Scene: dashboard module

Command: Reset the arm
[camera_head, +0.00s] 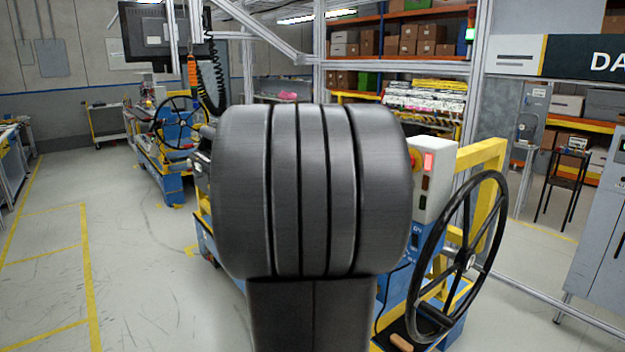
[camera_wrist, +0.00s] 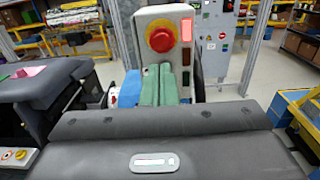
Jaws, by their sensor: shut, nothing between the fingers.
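My gripper shows in the wrist view, with its two greenish fingers (camera_wrist: 165,85) side by side and touching. It is shut, with nothing seen between the fingers. The fingers point toward a grey control box (camera_wrist: 160,15) with a red push button (camera_wrist: 160,38) and cover part of its front. I cannot tell the gap between fingertips and box. In the head view, a thick dark grooved part that looks like my folded arm fills the middle. My gripper is hidden there.
A black steering wheel (camera_head: 462,258) on a yellow frame (camera_head: 484,155) stands right of centre, beside the control box (camera_head: 438,165). Another wheeled station (camera_head: 176,120) stands at the back left. Shelves with boxes (camera_head: 412,35) line the back. The floor (camera_head: 150,270) at left is clear.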

